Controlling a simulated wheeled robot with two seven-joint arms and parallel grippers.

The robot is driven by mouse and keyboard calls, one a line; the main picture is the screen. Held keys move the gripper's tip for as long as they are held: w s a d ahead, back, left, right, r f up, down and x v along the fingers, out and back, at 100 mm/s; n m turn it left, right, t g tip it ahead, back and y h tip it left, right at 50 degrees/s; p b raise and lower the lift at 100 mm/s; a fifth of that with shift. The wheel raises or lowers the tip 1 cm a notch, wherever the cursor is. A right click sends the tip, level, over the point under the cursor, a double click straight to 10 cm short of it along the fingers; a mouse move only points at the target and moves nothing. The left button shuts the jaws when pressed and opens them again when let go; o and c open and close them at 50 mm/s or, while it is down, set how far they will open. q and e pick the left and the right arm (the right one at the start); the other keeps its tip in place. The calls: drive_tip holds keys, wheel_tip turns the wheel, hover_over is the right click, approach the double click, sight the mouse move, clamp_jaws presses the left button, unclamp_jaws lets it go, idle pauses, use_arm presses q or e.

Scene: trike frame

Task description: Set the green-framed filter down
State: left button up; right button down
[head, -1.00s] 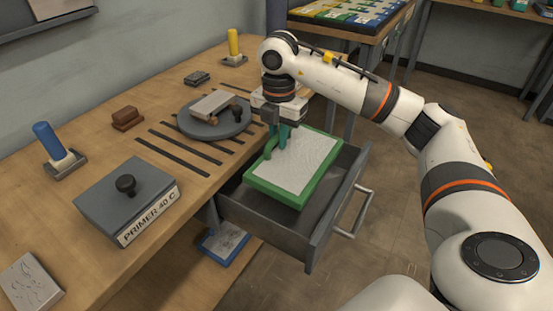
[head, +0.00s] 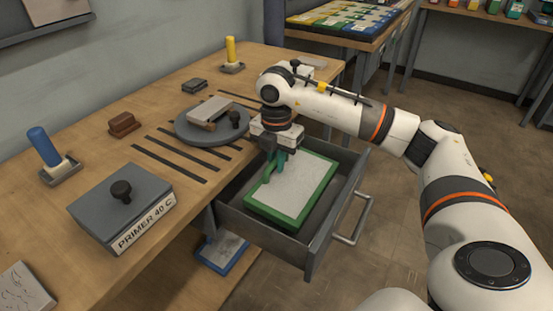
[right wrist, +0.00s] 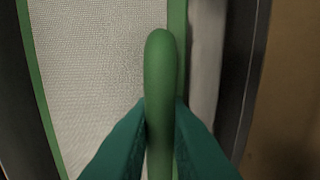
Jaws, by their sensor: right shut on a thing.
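The green-framed filter (head: 292,190) is a flat panel with a pale mesh and a green rim. It lies within the open grey drawer (head: 313,249), below the drawer's rim; whether its whole underside touches the drawer floor I cannot tell. My right gripper (head: 279,158) is shut on the filter's green handle at its upper left edge. In the right wrist view the teal fingertips (right wrist: 160,140) close on both sides of the green handle (right wrist: 160,85), with the mesh (right wrist: 90,60) beyond it. My left gripper is not in view.
The drawer has a metal pull (head: 352,222) at its front. On the bench stand a grey box marked PRIMER 40 C (head: 122,205), a round grey plate (head: 212,125) and a blue-handled tool (head: 46,145). A blue-framed panel (head: 220,250) lies below the bench top.

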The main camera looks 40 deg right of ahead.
drive_tip(key=shift+f, duration=0.3)
drive_tip(key=c, duration=1.4)
unclamp_jaws()
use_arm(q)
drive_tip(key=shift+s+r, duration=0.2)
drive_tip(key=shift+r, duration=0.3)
